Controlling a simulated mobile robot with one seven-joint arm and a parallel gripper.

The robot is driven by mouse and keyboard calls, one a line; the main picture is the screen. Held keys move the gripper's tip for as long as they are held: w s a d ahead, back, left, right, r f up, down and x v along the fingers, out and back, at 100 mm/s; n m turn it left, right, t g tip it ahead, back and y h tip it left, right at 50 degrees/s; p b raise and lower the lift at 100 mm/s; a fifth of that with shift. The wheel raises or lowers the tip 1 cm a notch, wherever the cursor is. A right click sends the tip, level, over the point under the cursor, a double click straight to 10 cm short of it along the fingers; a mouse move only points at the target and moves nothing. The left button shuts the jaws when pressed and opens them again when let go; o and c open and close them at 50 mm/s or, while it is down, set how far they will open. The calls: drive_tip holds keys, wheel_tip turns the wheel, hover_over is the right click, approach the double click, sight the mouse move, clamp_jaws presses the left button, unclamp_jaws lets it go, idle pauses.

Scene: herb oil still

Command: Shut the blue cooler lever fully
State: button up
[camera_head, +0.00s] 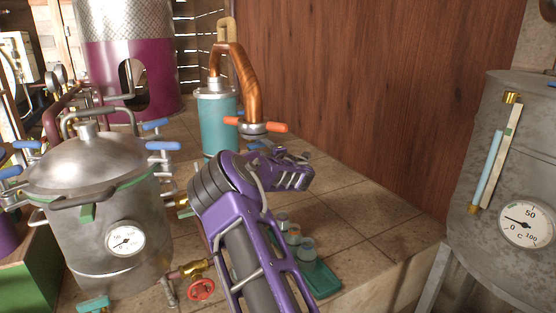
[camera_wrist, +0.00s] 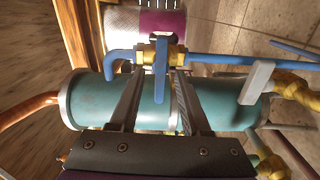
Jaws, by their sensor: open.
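The teal cooler (camera_head: 217,125) stands on the tiled bench in the head view and lies across the wrist view (camera_wrist: 95,100). In the wrist view, the blue cooler lever (camera_wrist: 160,82) extends from a brass valve (camera_wrist: 157,52), roughly crosswise to the blue pipe (camera_wrist: 225,59). My gripper (camera_wrist: 162,73) is open, with one finger on each side of the lever. Gaps show between the lever and both fingers; whether either touches it cannot be told. In the head view, my purple wrist and gripper (camera_head: 285,172) are in front of the cooler's foot and hide most of the valve.
A grey lever (camera_wrist: 257,82) on another brass fitting is right of my fingers in the wrist view. A steel pot (camera_head: 90,200) with blue clamp handles stands left, and a gauge tank (camera_head: 480,185) right. Small jars (camera_head: 294,236) sit on a green tray (camera_head: 322,282) beside my arm.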

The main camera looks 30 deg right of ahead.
drive_tip(key=s, duration=1.6)
drive_tip(key=shift+d, duration=0.25)
